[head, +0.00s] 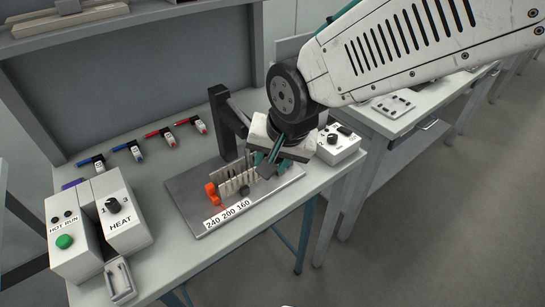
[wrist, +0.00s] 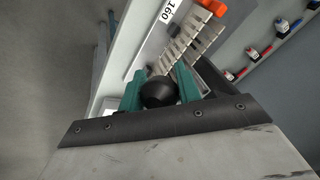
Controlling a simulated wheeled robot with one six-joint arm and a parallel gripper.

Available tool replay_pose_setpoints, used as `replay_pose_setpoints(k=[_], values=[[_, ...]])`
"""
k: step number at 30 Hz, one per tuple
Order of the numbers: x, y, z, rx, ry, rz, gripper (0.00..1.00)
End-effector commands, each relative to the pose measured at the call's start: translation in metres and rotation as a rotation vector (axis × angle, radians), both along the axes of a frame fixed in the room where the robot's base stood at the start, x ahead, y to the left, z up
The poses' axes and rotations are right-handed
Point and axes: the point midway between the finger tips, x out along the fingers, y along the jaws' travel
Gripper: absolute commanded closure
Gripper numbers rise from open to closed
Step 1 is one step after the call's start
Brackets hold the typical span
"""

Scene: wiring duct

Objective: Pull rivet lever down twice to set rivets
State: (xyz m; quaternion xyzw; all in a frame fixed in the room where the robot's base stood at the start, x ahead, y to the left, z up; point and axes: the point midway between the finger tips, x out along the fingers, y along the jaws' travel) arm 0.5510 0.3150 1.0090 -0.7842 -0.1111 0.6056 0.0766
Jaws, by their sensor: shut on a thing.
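In the wrist view, a round black knob (wrist: 158,93), which looks like the end of the rivet lever, sits between the two teal fingers of my gripper (wrist: 160,88). My gripper is shut on it. In the head view, my gripper (head: 272,155) points down over the right part of the grey base plate (head: 187,202), beside the dark upright post (head: 228,122). The lever's link to the post is mostly hidden behind my gripper. On the plate stands a pale slotted wiring duct (head: 236,180) with an orange piece (head: 211,193) at its left end. The plate's label reads 240 200 160.
A HEAT box (head: 122,215) and a HOT RUN box (head: 72,240) with a green button stand at the left. A white knob box (head: 338,145) is right of my gripper. Several red and blue tools (head: 160,135) lie at the back.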

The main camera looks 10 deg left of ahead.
Motion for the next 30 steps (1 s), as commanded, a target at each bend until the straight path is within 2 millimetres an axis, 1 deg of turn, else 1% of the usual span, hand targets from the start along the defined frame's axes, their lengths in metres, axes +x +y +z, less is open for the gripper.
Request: replay_pose_setpoints(k=[1, 3, 4, 5, 6, 13, 16, 20, 24, 27, 30], values=[[0.005, 0.004, 0.005, 0.014, -0.014, -0.001, 1.0], [0.005, 0.003, 0.005, 0.014, -0.014, -0.002, 1.0], [0.005, 0.003, 0.005, 0.014, -0.014, -0.002, 0.61], [0.005, 0.003, 0.006, 0.014, -0.014, -0.002, 0.53], [0.005, 0.003, 0.005, 0.013, -0.014, -0.003, 0.47], [0.003, 0.002, 0.004, 0.009, -0.008, -0.001, 0.47], [0.002, 0.001, 0.007, 0.01, -0.009, -0.001, 0.47], [-0.002, -0.003, 0.024, 0.012, -0.011, -0.001, 0.47], [-0.008, -0.01, 0.048, 0.013, -0.012, -0.001, 0.47], [-0.011, -0.014, 0.062, 0.012, -0.012, -0.001, 0.47], [-0.014, -0.017, 0.071, 0.012, -0.012, -0.001, 0.47]])
